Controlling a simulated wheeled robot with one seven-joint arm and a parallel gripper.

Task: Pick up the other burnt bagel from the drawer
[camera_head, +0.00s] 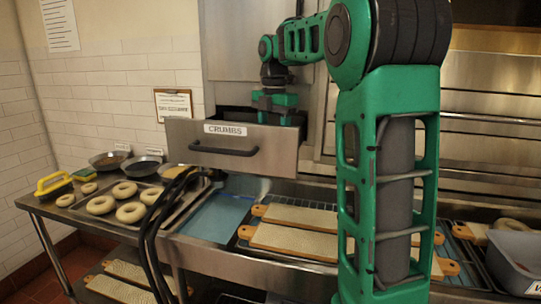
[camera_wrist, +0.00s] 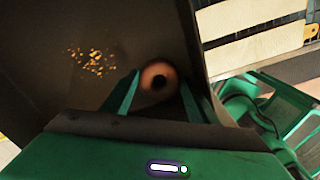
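The steel drawer (camera_head: 270,158) labelled "CRUMBS" is pulled out in the head view. My gripper (camera_wrist: 160,84) reaches down into it from above, and the drawer front hides my fingertips in the head view. In the wrist view a dark brown ring-shaped bagel (camera_wrist: 147,77) lies on the drawer floor. My two green fingers are spread, one on each side of the bagel. I cannot tell whether they touch it or how far above it they are.
Yellow crumbs (camera_wrist: 85,62) lie on the drawer floor to the left of the bagel. Below the drawer are a tray of pale bagels (camera_head: 131,212), a blue surface (camera_head: 218,216) and long boards (camera_head: 292,241). A grey bin (camera_head: 512,262) stands at right.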

